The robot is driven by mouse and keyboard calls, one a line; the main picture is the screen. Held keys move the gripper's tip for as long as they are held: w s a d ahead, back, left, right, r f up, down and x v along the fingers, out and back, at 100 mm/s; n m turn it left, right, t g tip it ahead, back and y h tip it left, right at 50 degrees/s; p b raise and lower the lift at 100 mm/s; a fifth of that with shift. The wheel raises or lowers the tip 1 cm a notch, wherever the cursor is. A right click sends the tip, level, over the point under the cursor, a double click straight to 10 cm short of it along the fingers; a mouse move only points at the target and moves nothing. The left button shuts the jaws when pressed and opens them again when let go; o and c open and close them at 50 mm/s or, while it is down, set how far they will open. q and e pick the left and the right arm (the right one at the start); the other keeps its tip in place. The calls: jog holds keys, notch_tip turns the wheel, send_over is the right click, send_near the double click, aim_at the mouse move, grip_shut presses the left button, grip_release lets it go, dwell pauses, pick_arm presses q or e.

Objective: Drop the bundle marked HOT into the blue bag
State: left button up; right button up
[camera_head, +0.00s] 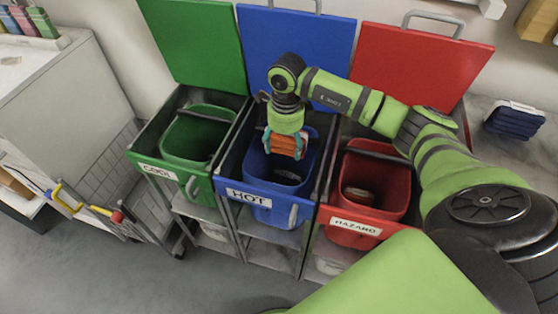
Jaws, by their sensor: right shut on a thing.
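The blue bag (261,209) hangs open in the middle frame, with a label reading HOT (248,196) on the frame's front. My right gripper (284,138) reaches in from the right and points down over the blue bag's mouth. It is shut on an orange bundle (288,150) with teal at its sides. The bundle is held over the opening, toward its rear; I cannot read any mark on it. A dark thing shows inside the blue bag below it. My left gripper is not in view.
A green bag (184,160) labelled COOL stands left, a red bag (346,238) labelled HAZARD right, with a brownish thing inside. Raised green, blue and red lids stand behind. A grey cabinet (75,80) is at left, and a dark blue stack (514,120) lies at far right.

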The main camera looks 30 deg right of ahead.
notch_tip(320, 180, down, 4)
jog(key=shift+w+f+b, duration=0.1)
jog(key=shift+b, duration=1.05)
jog(key=o, duration=1.3)
notch_tip(320, 180, up, 12)
jog(key=shift+r, duration=0.1)
